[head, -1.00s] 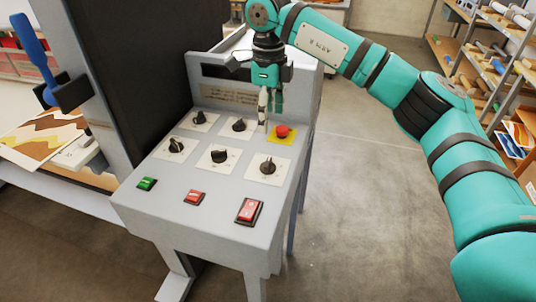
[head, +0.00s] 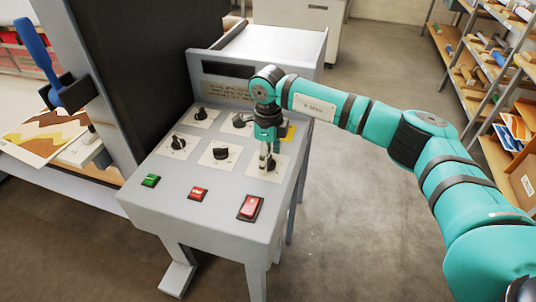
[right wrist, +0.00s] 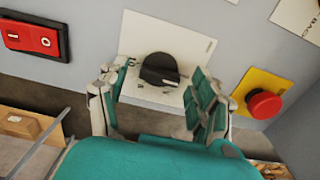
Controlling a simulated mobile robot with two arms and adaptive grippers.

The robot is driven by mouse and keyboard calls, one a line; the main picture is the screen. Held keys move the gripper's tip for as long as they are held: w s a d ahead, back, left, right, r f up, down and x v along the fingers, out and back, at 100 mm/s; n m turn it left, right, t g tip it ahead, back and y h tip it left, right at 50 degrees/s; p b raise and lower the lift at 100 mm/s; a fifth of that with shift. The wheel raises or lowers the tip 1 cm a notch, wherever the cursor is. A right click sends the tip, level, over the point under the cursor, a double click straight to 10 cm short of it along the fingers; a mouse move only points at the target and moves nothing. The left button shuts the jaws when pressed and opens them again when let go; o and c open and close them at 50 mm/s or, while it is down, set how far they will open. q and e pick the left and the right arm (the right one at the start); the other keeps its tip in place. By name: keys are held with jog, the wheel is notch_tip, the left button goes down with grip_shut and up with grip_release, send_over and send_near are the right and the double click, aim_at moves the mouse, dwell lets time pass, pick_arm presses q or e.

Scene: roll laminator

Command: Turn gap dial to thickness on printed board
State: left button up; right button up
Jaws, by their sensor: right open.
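The grey control panel carries several black dials on white plates. The front right dial (head: 271,164) is below my right gripper (head: 268,150), which partly hides it. In the right wrist view this black dial (right wrist: 160,69) sits on its white plate between the open fingers of my right gripper (right wrist: 157,98); its markings are too small to read. The fingers appear apart from the knob. Other dials are the front middle dial (head: 221,153), front left dial (head: 178,142) and back left dial (head: 200,114). A printed board (head: 228,89) stands on the panel's back wall, its text unreadable here.
A red mushroom button (right wrist: 264,104) on a yellow plate lies beside the dial. A red rocker switch (head: 250,207), a small red button (head: 198,193) and a green button (head: 151,180) are along the front. Shelves (head: 490,75) stand at right; the floor between is clear.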

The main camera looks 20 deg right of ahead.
jog(key=c, duration=1.2)
jog(key=shift+o, duration=0.2)
jog(key=shift+f+m+b, duration=0.15)
jog(key=shift+m+b, duration=0.55)
jog(key=shift+m, duration=0.1)
jog(key=m+b, duration=0.2)
jog(key=m, duration=0.1)
jog(key=m+b, duration=0.2)
jog(key=m, duration=0.1)
jog(key=shift+m, duration=0.4)
jog(key=shift+m+b, duration=0.6)
jog(key=shift+m, duration=1)
jog(key=shift+r, duration=0.2)
